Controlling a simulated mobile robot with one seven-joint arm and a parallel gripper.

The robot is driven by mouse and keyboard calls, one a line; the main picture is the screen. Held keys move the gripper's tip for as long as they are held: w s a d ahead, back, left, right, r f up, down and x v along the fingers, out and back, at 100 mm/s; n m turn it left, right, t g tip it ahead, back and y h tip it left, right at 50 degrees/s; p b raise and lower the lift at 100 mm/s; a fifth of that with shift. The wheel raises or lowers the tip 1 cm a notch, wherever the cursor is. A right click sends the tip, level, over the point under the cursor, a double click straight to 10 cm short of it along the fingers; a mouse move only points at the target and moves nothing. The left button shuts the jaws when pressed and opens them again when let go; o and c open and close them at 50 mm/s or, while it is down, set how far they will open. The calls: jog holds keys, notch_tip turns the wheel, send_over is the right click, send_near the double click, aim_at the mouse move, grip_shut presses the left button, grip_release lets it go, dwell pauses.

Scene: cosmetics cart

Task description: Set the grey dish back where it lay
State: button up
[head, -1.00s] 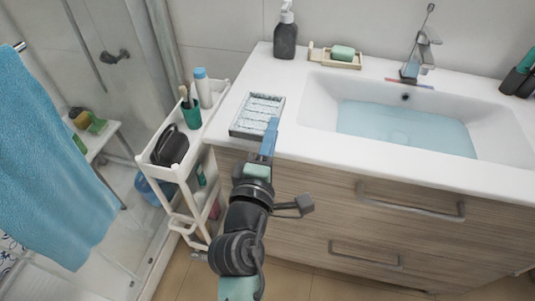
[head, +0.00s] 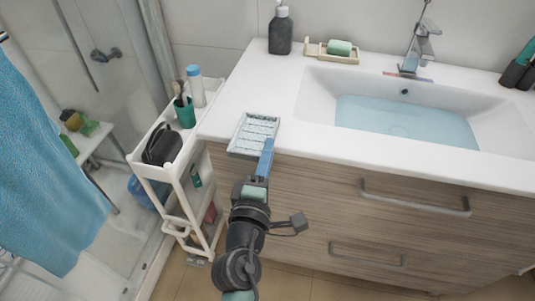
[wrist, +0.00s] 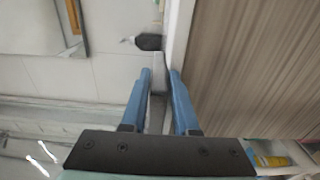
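The grey dish (head: 248,148) is a shallow rectangular tray with a pale ribbed inside. In the head view it shows at the counter's front left edge and seems to reach out past it. My gripper (head: 267,146) comes from the front, its blue fingers at the dish's right side. In the wrist view the two fingers (wrist: 160,76) are a small gap apart, with a grey edge between them that looks like the dish (wrist: 158,112). The fingers appear shut on it. Whether the dish touches the counter is hard to tell.
The white counter (head: 232,98) is bare behind the dish. A dark soap dispenser (head: 280,34) and a soap tray (head: 318,54) with green soap stand at the back. The water-filled sink (head: 312,92) is right. A white cart (head: 184,168) stands close on the left.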

jog(key=o, duration=0.3)
jog(key=shift+o, duration=0.2)
jog(key=shift+r, duration=0.1)
jog(key=shift+r, duration=0.2)
jog(key=b+v, duration=0.1)
jog(key=v, duration=1.1)
